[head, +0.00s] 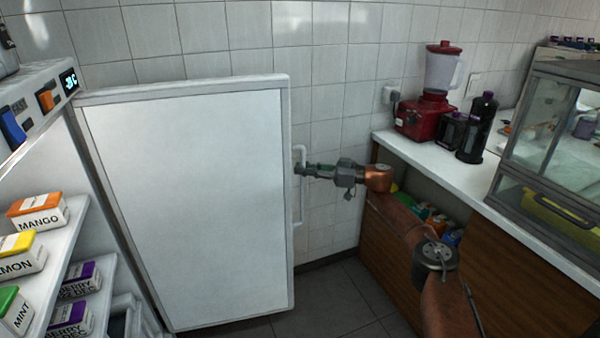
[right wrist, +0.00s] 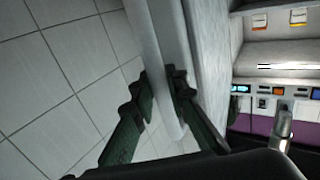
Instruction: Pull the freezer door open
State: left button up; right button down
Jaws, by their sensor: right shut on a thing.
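The white freezer door (head: 190,200) stands swung wide open, showing its inner face, in the head view. Its pale bar handle (head: 301,205) sticks out along the door's free right edge. My right gripper (head: 301,169) is shut on the upper part of that handle, its arm reaching in from the right. In the right wrist view the dark green fingers (right wrist: 160,85) close around the handle bar (right wrist: 172,127). The freezer's inside (head: 85,190) is exposed at left. My left gripper is not in view.
Labelled boxes, such as mango (head: 38,212), stand on the freezer shelves. At right, a white counter (head: 425,165) carries a red blender (head: 430,105), dark bottles (head: 477,128) and a glass case (head: 550,150). Tiled wall (head: 335,90) lies behind the door; some dark floor (head: 340,300) is clear.

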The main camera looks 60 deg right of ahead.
jog(key=shift+f, duration=0.15)
jog(key=c, duration=1.9)
grip_release()
jog(key=shift+c, duration=0.2)
jog(key=v, duration=1.2)
